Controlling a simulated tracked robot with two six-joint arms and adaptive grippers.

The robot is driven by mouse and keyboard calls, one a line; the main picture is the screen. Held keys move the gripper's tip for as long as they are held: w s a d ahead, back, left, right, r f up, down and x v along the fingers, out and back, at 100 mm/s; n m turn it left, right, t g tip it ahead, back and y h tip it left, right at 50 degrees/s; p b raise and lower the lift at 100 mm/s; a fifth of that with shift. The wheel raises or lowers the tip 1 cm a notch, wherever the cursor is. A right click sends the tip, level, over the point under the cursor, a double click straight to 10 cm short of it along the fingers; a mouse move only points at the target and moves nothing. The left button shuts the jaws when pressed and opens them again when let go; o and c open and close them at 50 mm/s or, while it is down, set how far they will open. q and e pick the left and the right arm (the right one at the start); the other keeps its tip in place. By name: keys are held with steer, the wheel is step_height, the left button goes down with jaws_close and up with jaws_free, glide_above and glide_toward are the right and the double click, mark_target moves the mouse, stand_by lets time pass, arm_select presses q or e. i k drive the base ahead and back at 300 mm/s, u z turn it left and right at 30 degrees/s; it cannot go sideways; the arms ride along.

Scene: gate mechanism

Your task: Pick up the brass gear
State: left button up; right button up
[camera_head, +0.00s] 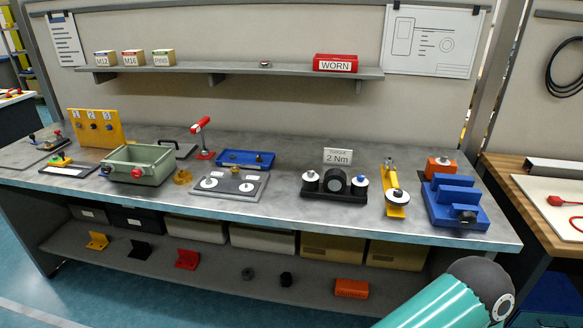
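A small brass-coloured piece, which looks like the brass gear (182,177), sits on the grey workbench (285,212). It stands between the green box on its left and the grey plate on its right. Its teeth are too small to make out. Neither gripper is in view. Only a teal link of my own arm shows at the bottom right, well away from the brass piece.
The green box (135,170) and the grey plate with white discs (230,194) flank the brass piece closely. A red upright clamp (201,135) and a blue tray (228,158) stand behind. Bare bench lies in front, and right of the plate.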

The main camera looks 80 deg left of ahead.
mark_target(182, 177)
steer(key=u, duration=0.15)
steer(key=i, duration=0.25)
steer(key=u, duration=2.6)
steer(key=i, duration=0.2)
steer(key=u, duration=1.1)
steer(key=k, duration=0.3)
steer(key=u, duration=0.75)
steer(key=i, duration=1.35)
steer(key=z, duration=0.45)
